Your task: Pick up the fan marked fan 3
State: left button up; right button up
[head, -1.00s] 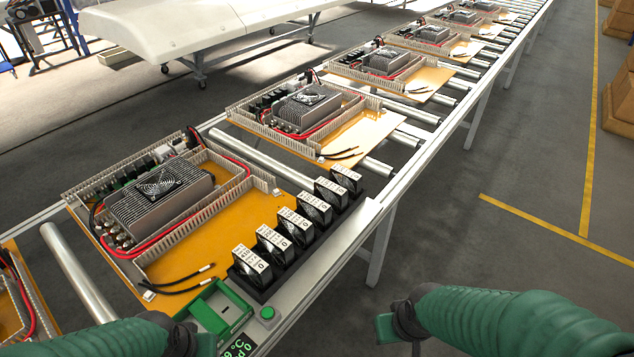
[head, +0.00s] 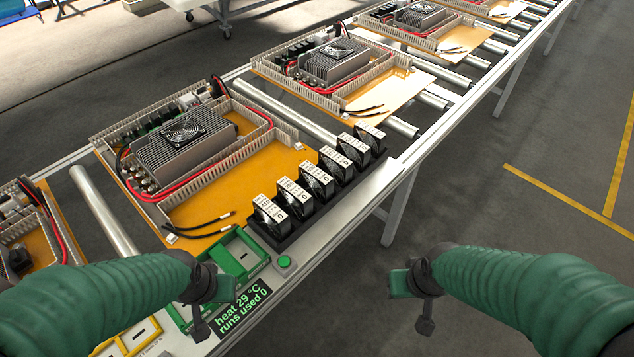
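Several black fans stand upright in a row in a black rack (head: 284,243) on the conveyor's near edge. Each has a white label on top; the print is too small to read, so I cannot tell which is fan 3. The nearest fan (head: 271,222) is at the row's front left and the farthest fan (head: 370,137) at its back right. My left gripper (head: 208,300) is in front of the row, over the green fixture and display. My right gripper (head: 412,298) is right of the rack, over the floor. Both are apart from the fans; their finger openings are unclear.
An orange board (head: 205,205) with a finned heatsink (head: 182,150) and wire ducts lies behind the rack. A green fixture (head: 240,255), a green button (head: 285,262) and a display reading heat 29 °C, runs used 0 (head: 242,306) are in front. Floor on the right is clear.

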aim_at(321, 185)
jog(key=u, duration=0.75)
jog(key=l+u, duration=0.4)
jog(key=i+l+u, duration=0.1)
jog(key=u, duration=0.3)
jog(key=l+u, duration=0.4)
jog(key=k+l+u, duration=0.1)
jog(key=l+u, duration=0.25)
